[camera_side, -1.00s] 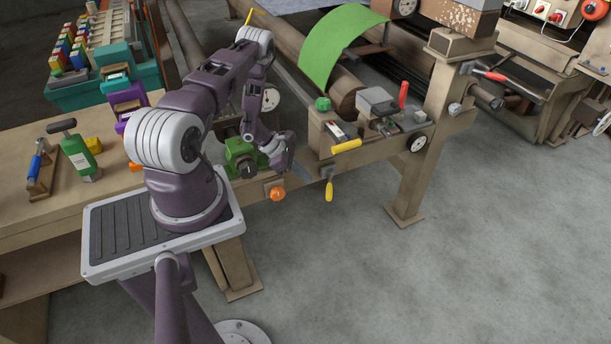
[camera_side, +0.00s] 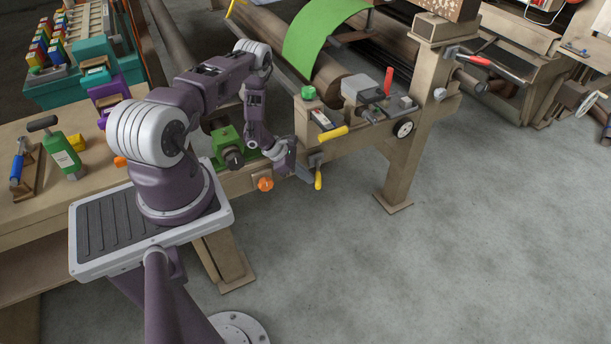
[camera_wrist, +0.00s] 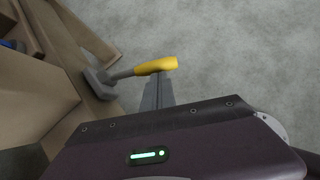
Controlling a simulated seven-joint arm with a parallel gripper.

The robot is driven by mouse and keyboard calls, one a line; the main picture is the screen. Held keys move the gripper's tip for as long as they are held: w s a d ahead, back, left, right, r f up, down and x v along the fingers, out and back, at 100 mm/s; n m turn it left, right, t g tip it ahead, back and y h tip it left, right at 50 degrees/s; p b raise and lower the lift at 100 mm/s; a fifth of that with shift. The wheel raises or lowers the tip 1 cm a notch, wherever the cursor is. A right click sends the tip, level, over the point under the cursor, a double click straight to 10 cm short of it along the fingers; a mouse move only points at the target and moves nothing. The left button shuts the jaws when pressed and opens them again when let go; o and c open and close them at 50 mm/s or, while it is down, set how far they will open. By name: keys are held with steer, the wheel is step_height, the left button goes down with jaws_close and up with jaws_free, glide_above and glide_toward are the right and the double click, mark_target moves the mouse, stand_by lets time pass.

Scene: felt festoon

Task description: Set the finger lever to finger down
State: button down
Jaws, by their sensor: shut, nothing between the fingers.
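A lever with a yellow handle (camera_side: 318,179) hangs down at the front edge of the wooden frame. I take it to be the finger lever; no label is readable. It also shows in the wrist view, with its yellow grip (camera_wrist: 155,66) on a grey shank from a block on the frame. My gripper (camera_side: 305,174) is just left of this lever in the side view. In the wrist view the shut, empty fingers (camera_wrist: 157,86) point at the yellow grip and overlap it closely; I cannot tell whether they touch.
A second yellow handle (camera_side: 333,132) lies above, near a red-handled lever (camera_side: 388,81) and a round dial (camera_side: 403,129). An orange knob (camera_side: 265,184) and a green device (camera_side: 228,142) are left of my gripper. The floor in front is clear.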

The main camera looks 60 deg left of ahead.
mark_target(319, 180)
steer(key=shift+n+y, duration=0.4)
steer(key=shift+n, duration=0.4)
steer(key=w+d, duration=0.2)
steer(key=w, duration=0.1)
steer(key=shift+d, duration=0.4)
steer(key=shift+w+d+n+t+y, duration=0.15)
steer(key=shift+w+n+y, duration=0.4)
steer(key=shift+w+n, duration=0.35)
steer(key=shift+w+d+n+t+y, duration=0.2)
steer(key=shift+w+n+y, duration=0.4)
steer(key=shift+w, duration=0.45)
steer(key=shift+w+d+n+t+y, duration=0.15)
steer(key=shift+w+n+y, duration=0.3)
steer(key=shift+w+n, duration=0.5)
steer(key=shift+w+r, duration=0.1)
steer(key=shift+w, duration=0.15)
steer(key=s+d+r, duration=0.3)
steer(key=s+r, duration=0.2)
steer(key=r, duration=0.2)
steer(key=shift+s+r, duration=0.3)
steer(key=shift+s, duration=0.1)
steer(key=shift+d, duration=0.1)
